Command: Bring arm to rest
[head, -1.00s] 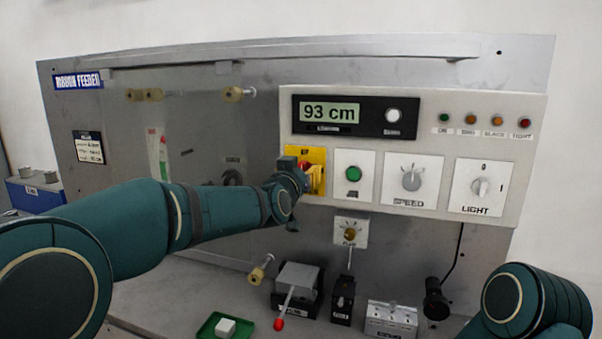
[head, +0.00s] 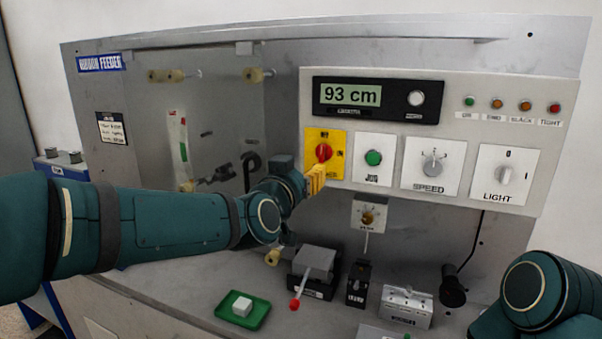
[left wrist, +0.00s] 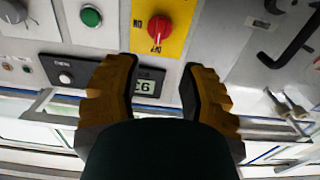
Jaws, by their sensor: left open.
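My left arm reaches in from the left of the head view. Its gripper (head: 316,180) is just below and in front of the red rotary switch (head: 323,153) on its yellow plate. In the left wrist view the two yellow-padded fingers (left wrist: 160,95) stand apart with nothing between them. The red switch also shows there (left wrist: 159,28), beyond the fingertips and apart from them. A dark link of my right arm shows at the lower right of the head view; its gripper is out of view.
The control panel (head: 450,85) carries a display reading 93 cm (head: 351,95), a green button (head: 373,158), a speed knob (head: 433,162) and a light knob (head: 505,175). Below are a lever with a red tip (head: 294,304) and a green tray (head: 258,318) holding a white block.

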